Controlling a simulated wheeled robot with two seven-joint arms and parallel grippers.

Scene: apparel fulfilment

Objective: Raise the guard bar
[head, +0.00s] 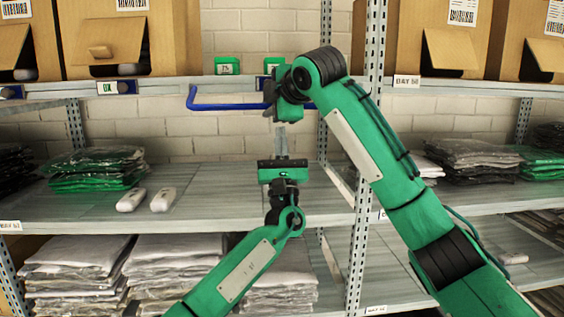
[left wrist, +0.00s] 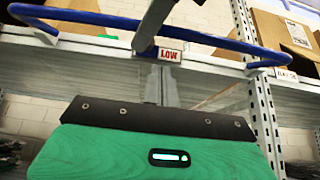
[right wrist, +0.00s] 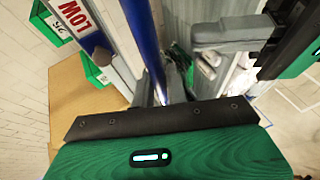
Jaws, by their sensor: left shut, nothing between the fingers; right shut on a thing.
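The guard bar (head: 225,107) is a blue bar with bent ends, in front of the upper shelf's edge in the head view. It crosses the top of the left wrist view (left wrist: 90,18) and runs down the right wrist view (right wrist: 143,38) to the fingers. My right gripper (head: 280,112) is shut on the bar near its middle; my arm hides part of the bar's right side. My left gripper (head: 282,150) is shut and empty, pointing up below the bar and apart from it. Its fingers also show in the left wrist view (left wrist: 162,85).
Open cardboard boxes (head: 130,38) stand on the upper shelf (head: 160,88), with two green bins (head: 228,66) between them. A "LOW" label (left wrist: 170,55) is on the shelf edge. Bagged garments (head: 95,168) and two white handheld devices (head: 162,200) lie on the shelf (head: 215,185) below.

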